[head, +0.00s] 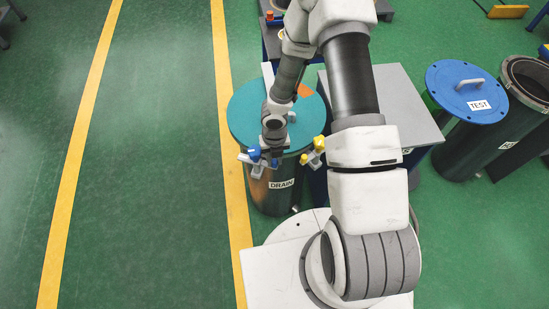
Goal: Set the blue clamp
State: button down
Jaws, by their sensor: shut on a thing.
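The blue clamp (254,154) is at the front-left rim of the cylinder labelled DRAIN (272,198), which has a teal lid (246,107). My gripper (265,158) points down at this rim and is shut on the blue clamp. My wrist hides part of the lid, and the fingertips are too small to see clearly. I cannot tell whether the clamp touches the flange. A yellow clamp (318,145) sits at the right side of the same rim.
A grey-topped table (400,95) stands right of the DRAIN cylinder, partly behind my arm. Further right are a cylinder with a blue lid labelled TEST (466,90) and an open dark cylinder (528,82). The green floor left of the yellow line (228,130) is clear.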

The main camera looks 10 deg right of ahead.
jog(key=shift+w, duration=0.1)
jog(key=c, duration=0.7)
grip_release()
jog(key=shift+r, duration=0.1)
notch_tip(320, 180, up, 17)
jog(key=p, duration=0.4)
jog(key=shift+r, duration=0.15)
